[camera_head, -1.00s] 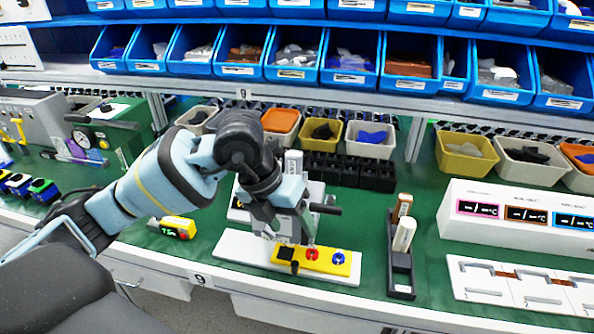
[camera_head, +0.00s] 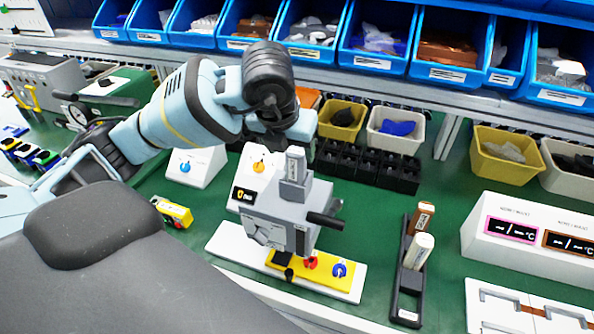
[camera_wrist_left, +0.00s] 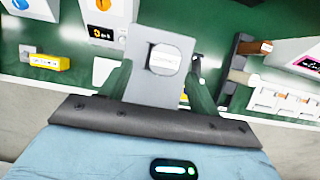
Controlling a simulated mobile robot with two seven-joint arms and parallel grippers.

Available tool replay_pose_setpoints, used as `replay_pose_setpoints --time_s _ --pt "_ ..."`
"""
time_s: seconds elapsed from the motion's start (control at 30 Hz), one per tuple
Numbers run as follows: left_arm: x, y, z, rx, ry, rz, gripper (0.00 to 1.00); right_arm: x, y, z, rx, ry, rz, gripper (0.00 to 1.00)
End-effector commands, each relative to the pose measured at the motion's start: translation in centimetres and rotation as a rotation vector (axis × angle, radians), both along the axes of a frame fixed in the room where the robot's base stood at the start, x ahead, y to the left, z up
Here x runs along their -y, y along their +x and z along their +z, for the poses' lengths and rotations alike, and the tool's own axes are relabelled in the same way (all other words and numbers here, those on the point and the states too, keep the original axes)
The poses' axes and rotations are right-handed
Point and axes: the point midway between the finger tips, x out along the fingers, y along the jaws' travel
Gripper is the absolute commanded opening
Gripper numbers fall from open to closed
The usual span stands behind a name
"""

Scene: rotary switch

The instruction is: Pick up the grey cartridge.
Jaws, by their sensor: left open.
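What looks like the grey cartridge (camera_head: 295,166) is an upright grey block with a pale label, standing at the top of a grey device (camera_head: 275,210) with a black side handle. My left gripper (camera_head: 300,130) is open, just behind and above this block in the head view. Its fingertips are mostly hidden there. In the left wrist view, a grey piece with a white rounded face (camera_wrist_left: 165,59) lies ahead of the gripper. I cannot tell whether the fingers touch it. My right gripper is not in view.
A white base with a yellow panel (camera_head: 330,269) bears red and blue knobs under the device. A black holder (camera_head: 407,303) with a brown and a cream piece stands to the right. A yellow gadget (camera_head: 173,212) lies left. Bins line the back.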

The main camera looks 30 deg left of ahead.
Motion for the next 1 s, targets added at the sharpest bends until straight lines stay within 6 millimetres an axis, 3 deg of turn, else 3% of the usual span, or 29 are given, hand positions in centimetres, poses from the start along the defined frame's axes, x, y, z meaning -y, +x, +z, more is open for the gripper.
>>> replay_pose_setpoints --time_s 0.27,0.63,0.93,1.0 --pt "-0.1 0.6 -1.3 -0.002 0.000 0.000 0.62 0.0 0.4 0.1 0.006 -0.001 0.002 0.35" --pt "-0.3 2.7 -5.3 -0.002 0.000 0.000 0.62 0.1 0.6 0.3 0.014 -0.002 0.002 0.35" --pt "-0.3 2.9 -5.6 0.000 0.000 -0.001 0.62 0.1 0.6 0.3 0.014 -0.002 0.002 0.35" --pt "-0.3 2.9 -5.6 0.000 0.000 -0.001 0.53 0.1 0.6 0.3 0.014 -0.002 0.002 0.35"
